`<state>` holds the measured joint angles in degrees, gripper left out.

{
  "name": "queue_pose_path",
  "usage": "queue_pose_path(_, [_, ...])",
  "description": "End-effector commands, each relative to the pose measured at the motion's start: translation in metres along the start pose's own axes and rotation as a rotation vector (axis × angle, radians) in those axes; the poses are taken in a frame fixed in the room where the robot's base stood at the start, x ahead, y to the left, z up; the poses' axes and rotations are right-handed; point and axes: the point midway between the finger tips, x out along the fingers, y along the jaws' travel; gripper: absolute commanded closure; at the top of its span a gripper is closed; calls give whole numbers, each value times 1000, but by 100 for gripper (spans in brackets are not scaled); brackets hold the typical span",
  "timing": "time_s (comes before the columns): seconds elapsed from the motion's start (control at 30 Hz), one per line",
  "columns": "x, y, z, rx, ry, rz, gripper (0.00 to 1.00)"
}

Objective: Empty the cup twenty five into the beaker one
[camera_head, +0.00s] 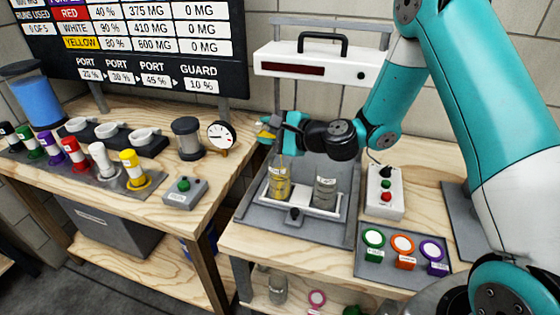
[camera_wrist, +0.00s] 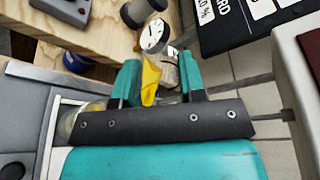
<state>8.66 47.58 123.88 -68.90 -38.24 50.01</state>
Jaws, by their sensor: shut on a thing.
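My gripper (camera_head: 270,131) is shut on a small grey cup (camera_wrist: 168,72), held above the left beaker. A yellow piece (camera_wrist: 150,80) shows between the teal fingers in the wrist view (camera_wrist: 160,78); whether it is part of the cup or its contents, I cannot tell. The cup looks tilted. The left beaker (camera_head: 279,184) stands upright in the tray and holds yellow liquid; part of it shows beside the gripper in the wrist view (camera_wrist: 88,117). A second beaker (camera_head: 325,192) with greyish contents stands to its right. The labels are too small to read, so which is beaker one is unclear.
A grey stand with a black-handled head (camera_head: 318,67) rises behind the beakers. A button box (camera_head: 384,192) stands to the right, and a plate with three coloured rings (camera_head: 402,250) lies in front. A dial gauge (camera_head: 222,136) and several coloured cylinders stand on the left bench.

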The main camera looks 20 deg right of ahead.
Motion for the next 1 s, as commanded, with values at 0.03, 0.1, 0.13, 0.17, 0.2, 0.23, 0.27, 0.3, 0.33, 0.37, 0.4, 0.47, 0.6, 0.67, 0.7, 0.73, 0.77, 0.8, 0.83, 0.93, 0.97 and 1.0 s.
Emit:
queue_pose_path(0.03, [0,1,-1,0,-2,-4,86])
queue_pose_path(0.1, [-1,0,0,0,-4,-9,86])
queue_pose_path(0.13, [-1,0,0,0,-6,-11,86])
queue_pose_path(0.17, [-1,0,0,1,-7,-13,86])
queue_pose_path(0.2, [-2,-1,0,1,-9,-16,86])
queue_pose_path(0.23, [-2,0,0,1,-10,-18,86])
queue_pose_path(0.27, [-1,0,0,1,-12,-20,86])
queue_pose_path(0.3, [-1,0,0,1,-13,-23,86])
queue_pose_path(0.33, [-1,0,0,1,-15,-25,86])
queue_pose_path(0.37, [-1,0,1,0,-16,-27,86])
queue_pose_path(0.4, [-1,0,1,0,-17,-29,86])
queue_pose_path(0.47, [-1,0,1,0,-20,-34,86])
queue_pose_path(0.6, [-2,-1,1,1,-26,-44,86])
queue_pose_path(0.67, [-2,-1,0,1,-28,-48,86])
queue_pose_path(0.7, [-2,-1,0,0,-29,-51,86])
queue_pose_path(0.73, [-2,-1,0,0,-30,-53,86])
queue_pose_path(0.77, [-2,-1,0,0,-32,-55,86])
queue_pose_path(0.8, [-2,-1,0,0,-33,-58,86])
queue_pose_path(0.83, [-2,-1,0,0,-34,-60,86])
queue_pose_path(0.93, [-3,-1,0,1,-39,-68,86])
queue_pose_path(0.97, [-3,-1,1,1,-40,-70,86])
queue_pose_path(1.0, [-3,-1,1,1,-42,-73,86])
